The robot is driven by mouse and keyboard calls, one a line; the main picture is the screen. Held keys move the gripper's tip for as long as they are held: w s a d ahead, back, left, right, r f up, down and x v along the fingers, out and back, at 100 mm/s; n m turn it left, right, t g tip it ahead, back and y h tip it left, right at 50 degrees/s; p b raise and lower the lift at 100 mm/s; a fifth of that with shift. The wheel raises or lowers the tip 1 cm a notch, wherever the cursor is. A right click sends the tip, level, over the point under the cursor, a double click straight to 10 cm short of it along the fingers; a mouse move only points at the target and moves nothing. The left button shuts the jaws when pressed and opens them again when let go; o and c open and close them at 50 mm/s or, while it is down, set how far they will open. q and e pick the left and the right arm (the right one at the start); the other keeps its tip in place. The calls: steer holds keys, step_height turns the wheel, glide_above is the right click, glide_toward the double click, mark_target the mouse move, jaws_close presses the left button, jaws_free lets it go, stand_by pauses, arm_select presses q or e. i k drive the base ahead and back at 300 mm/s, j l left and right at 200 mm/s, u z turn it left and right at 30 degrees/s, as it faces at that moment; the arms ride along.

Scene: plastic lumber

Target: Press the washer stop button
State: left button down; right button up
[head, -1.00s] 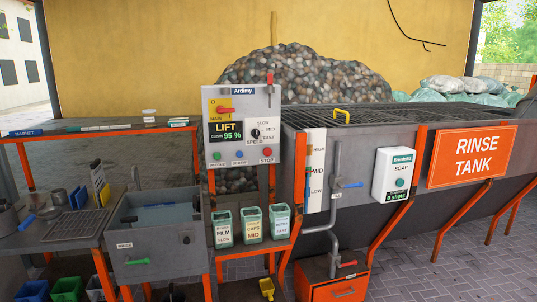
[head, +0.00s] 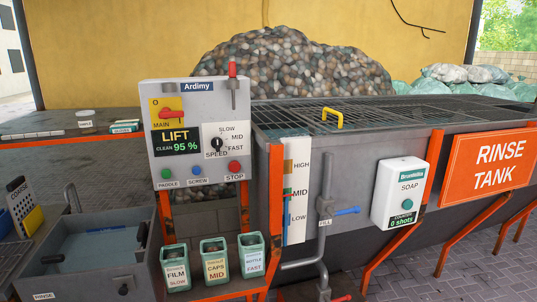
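The red stop button (head: 235,166) sits at the lower right of the grey Ardimy control panel (head: 190,92), above a STOP label. To its left on the same row are a green paddle button (head: 166,173) and a blue screw button (head: 197,170). The panel's display (head: 175,140) reads LIFT, CLEAN 95 %. Nothing covers the stop button. Neither of my grippers shows in the head view.
A grey sink (head: 90,272) is at lower left. The rinse tank (head: 345,160) with a soap dispenser (head: 400,186) fills the right. A red-handled lever (head: 232,78) tops the panel.

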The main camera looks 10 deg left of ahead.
mark_target(234, 166)
steer(key=i+z, duration=0.3)
steer(key=i, duration=0.8)
